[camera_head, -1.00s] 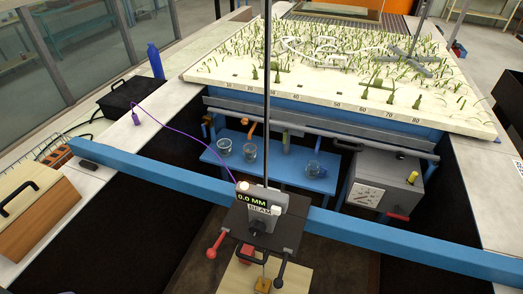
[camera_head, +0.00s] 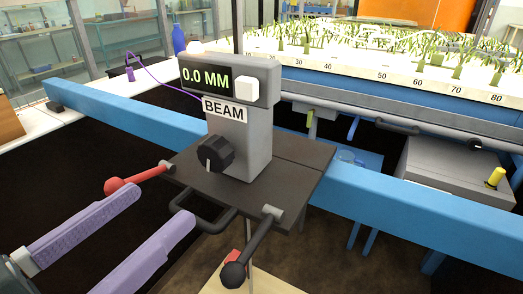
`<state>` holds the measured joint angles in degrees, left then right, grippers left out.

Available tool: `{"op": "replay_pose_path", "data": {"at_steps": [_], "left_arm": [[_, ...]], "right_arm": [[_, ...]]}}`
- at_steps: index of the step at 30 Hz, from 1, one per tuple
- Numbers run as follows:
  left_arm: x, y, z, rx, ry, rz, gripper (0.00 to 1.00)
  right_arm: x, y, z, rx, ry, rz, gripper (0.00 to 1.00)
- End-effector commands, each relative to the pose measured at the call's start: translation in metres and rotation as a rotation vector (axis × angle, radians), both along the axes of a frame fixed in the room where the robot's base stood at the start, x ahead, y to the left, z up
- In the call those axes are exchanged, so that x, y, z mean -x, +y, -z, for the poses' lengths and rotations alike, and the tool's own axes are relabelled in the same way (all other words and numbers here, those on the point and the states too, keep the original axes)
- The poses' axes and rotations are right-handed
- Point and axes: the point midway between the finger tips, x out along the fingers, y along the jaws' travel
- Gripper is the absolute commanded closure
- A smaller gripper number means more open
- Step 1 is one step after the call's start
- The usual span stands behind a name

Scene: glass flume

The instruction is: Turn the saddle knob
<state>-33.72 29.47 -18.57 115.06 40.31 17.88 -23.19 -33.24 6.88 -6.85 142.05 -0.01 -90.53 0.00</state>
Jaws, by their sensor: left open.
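The saddle (camera_head: 310,160) is a dark plate sitting on the blue beam. On it stands a grey unit (camera_head: 243,130) labelled BEAM, with a display reading 0.0 MM. A black round knob (camera_head: 215,153) with a pale pointer line is on the unit's front face. A red ball-ended lever (camera_head: 120,185) sticks out at the saddle's left, and a black ball-ended lever (camera_head: 236,270) at its front right. My left gripper (camera_head: 160,204) has two lavender fingers, apart and empty, in front of the saddle and below the black knob, touching nothing visible. My right gripper is not in view.
The blue beam (camera_head: 130,118) crosses the view, with dark open space beneath. A black loop handle (camera_head: 207,222) projects from the saddle's front. A white button (camera_head: 245,88) is beside the display. A grey box (camera_head: 450,178) with a yellow knob stands right, behind the beam.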

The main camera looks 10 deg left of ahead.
Motion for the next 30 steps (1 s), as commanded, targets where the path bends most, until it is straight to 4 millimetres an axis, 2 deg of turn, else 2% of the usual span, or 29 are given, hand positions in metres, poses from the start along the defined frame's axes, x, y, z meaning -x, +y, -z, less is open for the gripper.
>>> {"op": "replay_pose_path", "data": {"at_steps": [1, 5, 15, 19, 24, 30], "left_arm": [[-0.001, 0.002, 0.005, 0.003, -0.008, -0.006, 0.22], [-0.010, 0.000, 0.001, 0.005, -0.017, -0.013, 0.22], [-0.067, -0.021, -0.001, 0.007, -0.017, -0.012, 0.22], [-0.083, -0.027, 0.000, 0.006, -0.015, -0.011, 0.22], [-0.093, -0.031, 0.001, 0.006, -0.012, -0.010, 0.22], [-0.093, -0.032, 0.001, 0.004, -0.012, -0.009, 0.22]], "right_arm": [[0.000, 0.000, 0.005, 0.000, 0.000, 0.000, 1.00], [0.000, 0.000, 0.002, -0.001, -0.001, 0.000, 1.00], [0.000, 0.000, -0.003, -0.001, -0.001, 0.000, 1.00], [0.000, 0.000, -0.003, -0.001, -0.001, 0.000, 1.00], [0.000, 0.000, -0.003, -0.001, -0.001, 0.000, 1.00], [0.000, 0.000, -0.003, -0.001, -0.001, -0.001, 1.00]]}}
